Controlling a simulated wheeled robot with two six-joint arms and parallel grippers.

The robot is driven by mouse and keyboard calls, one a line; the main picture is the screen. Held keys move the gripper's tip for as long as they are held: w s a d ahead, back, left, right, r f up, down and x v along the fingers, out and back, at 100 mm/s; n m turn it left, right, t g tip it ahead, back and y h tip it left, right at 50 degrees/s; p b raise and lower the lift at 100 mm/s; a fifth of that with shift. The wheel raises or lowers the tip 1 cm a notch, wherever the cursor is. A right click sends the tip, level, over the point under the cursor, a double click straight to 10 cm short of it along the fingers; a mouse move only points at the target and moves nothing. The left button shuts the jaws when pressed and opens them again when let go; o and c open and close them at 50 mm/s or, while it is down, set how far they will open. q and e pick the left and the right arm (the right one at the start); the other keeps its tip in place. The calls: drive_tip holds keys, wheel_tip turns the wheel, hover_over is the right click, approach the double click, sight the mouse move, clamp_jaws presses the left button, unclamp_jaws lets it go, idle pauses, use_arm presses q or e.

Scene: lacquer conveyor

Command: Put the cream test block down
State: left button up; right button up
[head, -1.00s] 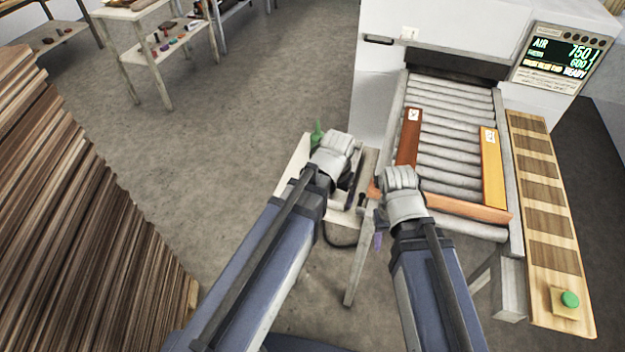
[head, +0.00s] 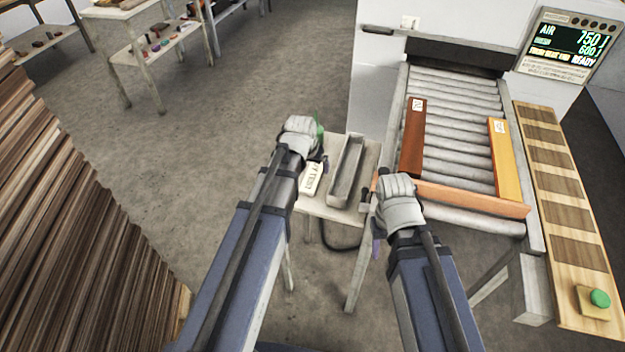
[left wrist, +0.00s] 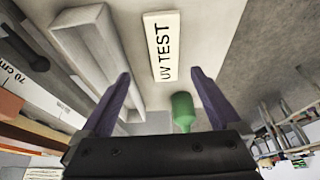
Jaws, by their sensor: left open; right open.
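The cream test block (head: 312,178), lettered UV TEST, lies flat on a small pale side table (head: 335,212). It also shows in the left wrist view (left wrist: 162,47), beyond and between the fingertips, with no finger touching it. My left gripper (left wrist: 158,75) is open and empty above the table; in the head view my left gripper (head: 303,138) partly covers the table's left side, and its fingertips are hard to make out. My right gripper (head: 396,196) is by the conveyor's near left corner; its fingers are mostly hidden by its own wrist.
A grey open trough (head: 347,170) stands right of the block on the table. A green-topped object (left wrist: 183,110) is close to the left gripper. The roller conveyor (head: 455,130) holds a brown board (head: 413,140), a yellow board (head: 504,160) and an orange front board (head: 470,199). Stacked boards (head: 70,230) rise at left.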

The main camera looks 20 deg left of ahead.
sight(312, 176)
use_arm(q)
drive_tip(key=shift+s+a+b+x, duration=0.1)
drive_tip(key=shift+a+b+x, duration=0.1)
drive_tip(key=shift+b+x, duration=1.5)
drive_tip(key=shift+s+a+b+x, duration=0.1)
drive_tip(key=shift+a+b+x, duration=0.1)
drive_tip(key=shift+b+x, duration=1.5)
drive_tip(key=shift+f+p, duration=0.2)
drive_tip(key=shift+p, duration=0.15)
clamp_jaws()
wheel_tip(312, 176, up, 10)
drive_tip(key=p, duration=1)
